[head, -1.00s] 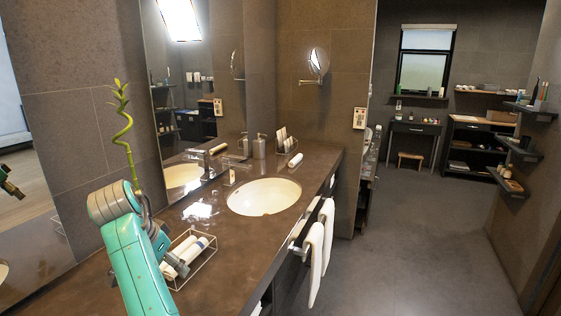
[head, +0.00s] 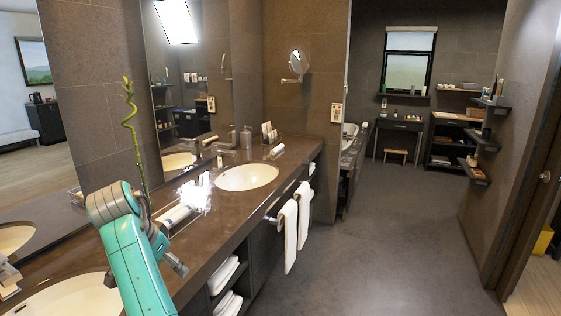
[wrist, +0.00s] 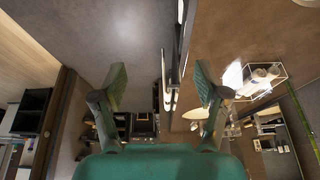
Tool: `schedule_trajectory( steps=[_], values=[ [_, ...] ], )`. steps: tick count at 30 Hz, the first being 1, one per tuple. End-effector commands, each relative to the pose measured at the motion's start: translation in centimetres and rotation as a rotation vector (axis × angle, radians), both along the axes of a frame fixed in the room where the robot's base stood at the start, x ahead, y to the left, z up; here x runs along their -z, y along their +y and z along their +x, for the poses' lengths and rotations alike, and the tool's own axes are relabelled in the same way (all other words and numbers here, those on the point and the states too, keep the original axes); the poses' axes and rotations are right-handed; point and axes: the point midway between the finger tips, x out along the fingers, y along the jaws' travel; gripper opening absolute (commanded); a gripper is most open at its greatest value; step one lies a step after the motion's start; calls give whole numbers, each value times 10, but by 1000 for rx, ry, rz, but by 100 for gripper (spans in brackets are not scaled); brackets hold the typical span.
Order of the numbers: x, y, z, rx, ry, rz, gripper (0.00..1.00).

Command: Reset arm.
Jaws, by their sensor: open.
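My gripper (wrist: 160,84) is open in the wrist view, its two green fingers spread wide with nothing held between them. In the head view my teal arm is folded at the lower left, and the gripper (head: 176,264) shows only partly as a dark end. It hangs by the counter's front edge, with the tips hard to make out. The brown vanity counter (head: 222,207) runs back from there.
White towels (head: 290,235) hang in front. The floor (head: 400,240) at right is clear.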

Motion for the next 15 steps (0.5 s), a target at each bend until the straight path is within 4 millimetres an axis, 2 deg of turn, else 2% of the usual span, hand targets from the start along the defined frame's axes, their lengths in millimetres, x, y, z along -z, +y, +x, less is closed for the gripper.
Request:
schedule_trajectory(
  steps=[8, 15],
  values=[
    [30, -12, 7, -20, -14, 2, 74],
    [71, -28, 13, -52, -34, 6, 74]
  ],
)
